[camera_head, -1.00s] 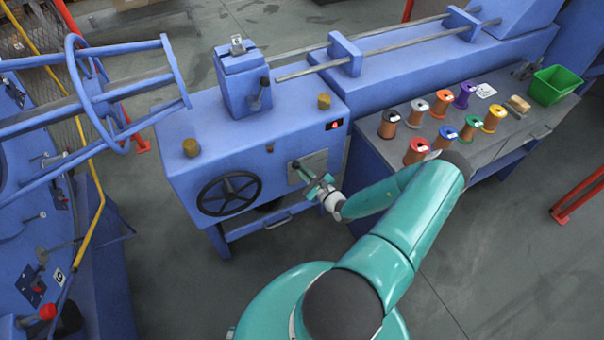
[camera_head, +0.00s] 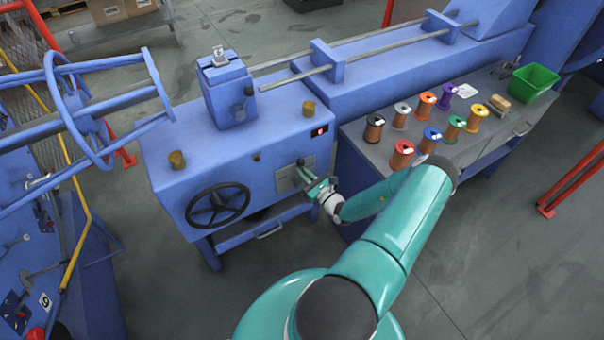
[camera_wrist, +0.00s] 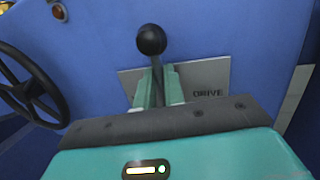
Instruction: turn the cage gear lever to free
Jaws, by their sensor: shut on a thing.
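The cage gear lever (camera_wrist: 151,42) has a black ball knob and a dark stem. It stands nearly upright in the wrist view, in front of a grey plate (camera_wrist: 205,77). The plate reads DRIVE to the right of the lever; other lettering is hidden or unreadable. My gripper (camera_wrist: 157,86) is shut on the lever's stem below the knob, one pale green finger on each side. In the head view my gripper (camera_head: 315,184) is at the front of the blue gearbox (camera_head: 225,150), in front of the plate (camera_head: 285,180).
A black handwheel (camera_head: 217,205) is left of the plate. A bench with several wire spools (camera_head: 402,154) and a green bin (camera_head: 530,83) stands at right. The strander cage (camera_head: 80,110) is at left. Floor at lower right is clear.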

